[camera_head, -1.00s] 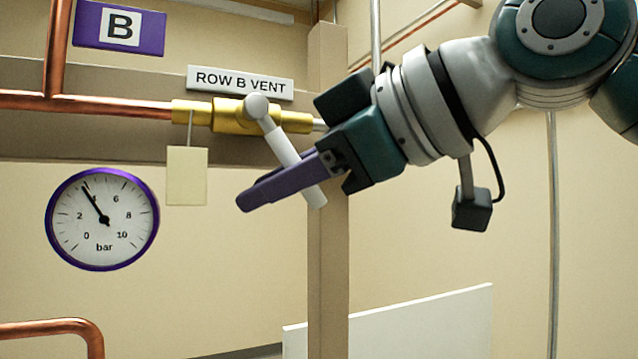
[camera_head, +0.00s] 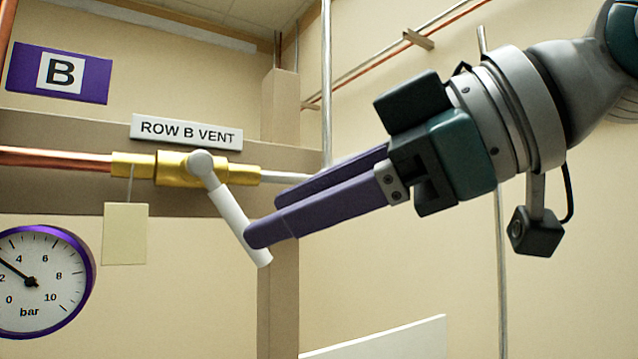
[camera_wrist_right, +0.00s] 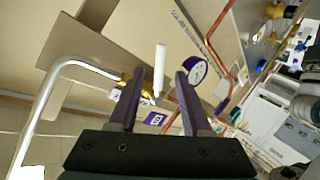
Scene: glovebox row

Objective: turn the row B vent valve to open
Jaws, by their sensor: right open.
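The row B vent valve (camera_head: 172,168) is a brass body on a copper pipe, under a "ROW B VENT" label (camera_head: 187,132). Its white handle (camera_head: 225,207) slants down and right from a grey hub, oblique to the pipe. My right gripper (camera_head: 264,219) is open, its purple fingertips near the handle's lower part. In the right wrist view the handle (camera_wrist_right: 160,68) shows between the two spread fingertips (camera_wrist_right: 159,76). I cannot tell whether either finger touches it. My left gripper is in neither view.
A purple-rimmed gauge (camera_head: 57,323) reads about 3 bar. A blank cream tag (camera_head: 125,234) hangs from the pipe left of the handle. A purple "B" sign (camera_head: 60,72) is above. A beige post (camera_head: 281,300) stands behind the handle.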

